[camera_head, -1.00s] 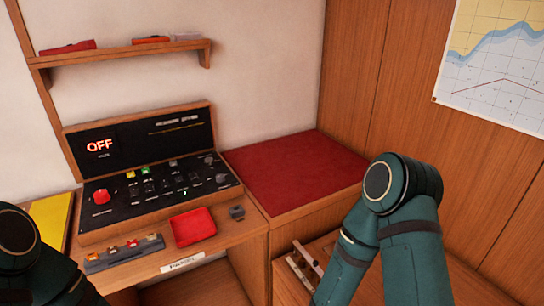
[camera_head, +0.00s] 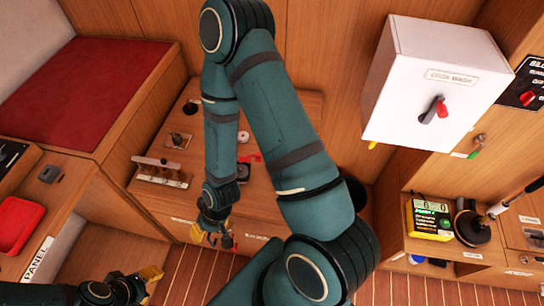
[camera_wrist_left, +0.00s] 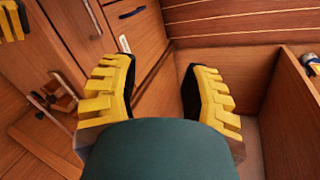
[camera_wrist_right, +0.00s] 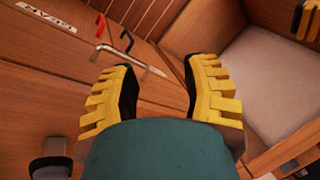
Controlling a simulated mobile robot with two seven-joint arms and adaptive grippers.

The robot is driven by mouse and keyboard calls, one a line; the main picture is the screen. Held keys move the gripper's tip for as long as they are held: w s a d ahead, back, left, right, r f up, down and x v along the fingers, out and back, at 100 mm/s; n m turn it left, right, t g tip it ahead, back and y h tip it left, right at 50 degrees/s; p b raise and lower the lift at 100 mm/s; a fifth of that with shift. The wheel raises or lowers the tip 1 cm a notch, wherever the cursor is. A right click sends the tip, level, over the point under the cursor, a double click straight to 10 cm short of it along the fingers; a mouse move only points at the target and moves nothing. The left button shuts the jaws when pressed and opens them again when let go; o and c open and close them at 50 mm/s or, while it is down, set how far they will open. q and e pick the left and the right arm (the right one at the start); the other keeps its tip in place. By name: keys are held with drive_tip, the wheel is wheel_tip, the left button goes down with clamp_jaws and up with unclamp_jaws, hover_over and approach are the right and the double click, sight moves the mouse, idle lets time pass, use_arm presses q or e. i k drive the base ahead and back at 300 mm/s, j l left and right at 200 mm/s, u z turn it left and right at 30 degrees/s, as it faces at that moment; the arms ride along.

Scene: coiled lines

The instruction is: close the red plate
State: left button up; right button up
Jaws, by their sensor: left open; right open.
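A large flat red panel (camera_head: 95,90) tops the wooden locker at the upper left of the head view; it lies flat. A smaller red tray (camera_head: 18,228) sits on the desk at the left edge. I cannot tell which one is the red plate. My left gripper (camera_head: 150,285) is open and empty at the bottom left, in front of the desk and locker; its yellow fingers show apart in the left wrist view (camera_wrist_left: 160,90). My right gripper (camera_head: 212,238) is open and empty by the low wooden counter's front; its fingers show apart in the right wrist view (camera_wrist_right: 162,88).
A white box (camera_head: 435,82) with a red-and-grey knob hangs at the upper right. Striped floor (camera_head: 400,288) shows below.

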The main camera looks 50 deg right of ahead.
sight(257, 156)
drive_tip(key=z, duration=1.05)
